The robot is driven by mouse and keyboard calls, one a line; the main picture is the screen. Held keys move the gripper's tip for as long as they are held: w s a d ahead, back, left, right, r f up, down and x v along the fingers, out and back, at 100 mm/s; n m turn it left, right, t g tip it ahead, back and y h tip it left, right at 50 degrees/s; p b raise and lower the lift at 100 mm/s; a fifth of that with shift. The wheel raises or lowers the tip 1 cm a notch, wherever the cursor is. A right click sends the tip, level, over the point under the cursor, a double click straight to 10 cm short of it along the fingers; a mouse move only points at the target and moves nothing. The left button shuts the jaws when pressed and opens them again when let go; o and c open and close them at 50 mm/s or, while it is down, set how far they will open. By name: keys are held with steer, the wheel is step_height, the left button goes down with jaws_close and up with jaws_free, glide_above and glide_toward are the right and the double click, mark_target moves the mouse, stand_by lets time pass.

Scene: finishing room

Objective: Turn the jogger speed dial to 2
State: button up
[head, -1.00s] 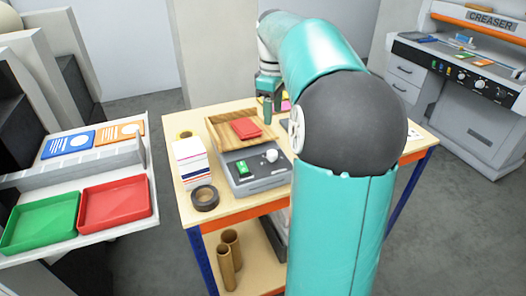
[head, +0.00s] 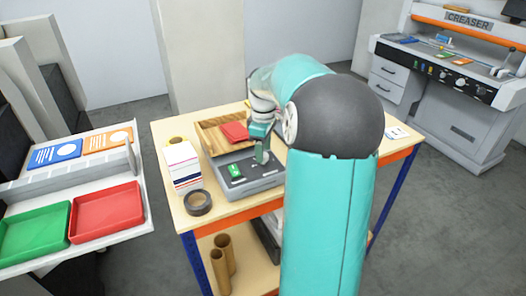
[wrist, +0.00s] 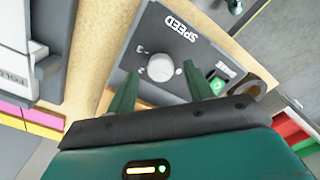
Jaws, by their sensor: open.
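The jogger is a grey control box (head: 266,182) with a wooden tray (head: 211,138) behind it, on a table. Its speed dial (wrist: 160,67) is a round white knob beside the word SPEED, which appears upside down in the wrist view. Small marks surround the knob, but I cannot read its setting. My gripper (head: 262,157) is over the dial's side of the box and hides the dial in the head view. In the wrist view, my gripper (wrist: 159,71) is open, with one green finger on each side of the knob. I cannot tell whether they touch it.
A green switch (head: 235,171) sits on the box left of my gripper. A red pad (head: 234,131) lies in the wooden tray. The creaser (head: 455,75) is at the back right.

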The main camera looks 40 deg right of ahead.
steer(key=shift+f, duration=0.7)
steer(key=c, duration=1)
